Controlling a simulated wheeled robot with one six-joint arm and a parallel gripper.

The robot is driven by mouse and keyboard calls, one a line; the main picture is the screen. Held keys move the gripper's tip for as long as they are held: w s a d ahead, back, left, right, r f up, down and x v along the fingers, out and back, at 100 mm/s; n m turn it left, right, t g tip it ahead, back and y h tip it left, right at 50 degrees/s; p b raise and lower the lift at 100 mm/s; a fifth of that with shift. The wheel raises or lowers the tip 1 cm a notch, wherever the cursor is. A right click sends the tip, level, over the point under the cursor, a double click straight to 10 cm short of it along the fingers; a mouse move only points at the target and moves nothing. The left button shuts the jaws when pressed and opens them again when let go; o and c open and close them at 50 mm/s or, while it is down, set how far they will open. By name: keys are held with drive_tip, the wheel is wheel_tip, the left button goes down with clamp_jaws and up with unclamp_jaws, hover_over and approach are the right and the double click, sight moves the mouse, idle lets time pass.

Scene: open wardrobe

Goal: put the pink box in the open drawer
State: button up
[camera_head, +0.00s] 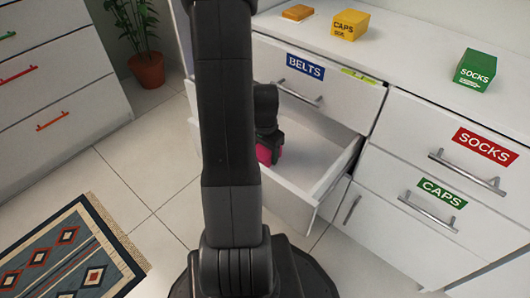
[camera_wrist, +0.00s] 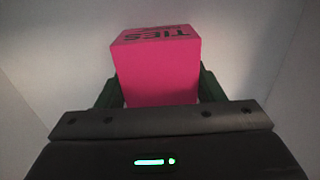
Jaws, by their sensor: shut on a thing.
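The pink box (camera_wrist: 158,70), with "TIES" printed on its top, is between the two fingers of my gripper (camera_wrist: 157,92) in the wrist view. The gripper is shut on it. In the head view the pink box (camera_head: 264,154) shows only in part, behind my arm, low inside the open drawer (camera_head: 334,180). Pale drawer walls surround it in the wrist view. I cannot tell whether the box touches the drawer floor. The open drawer is pulled out below the "BELTS" drawer.
The dresser top holds an orange item (camera_head: 297,12), a yellow "CAPS" box (camera_head: 349,24) and a green "SOCKS" box (camera_head: 475,70). Closed "SOCKS" and "CAPS" drawers are at right. A potted plant (camera_head: 148,70) and a patterned rug (camera_head: 70,255) are at left. Tiled floor between is clear.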

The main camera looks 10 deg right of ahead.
sight(265, 149)
drive_tip(key=shift+f, duration=0.1)
drive_tip(key=o, duration=1)
wheel_tip(265, 149, up, 12)
drive_tip(key=p, duration=0.4)
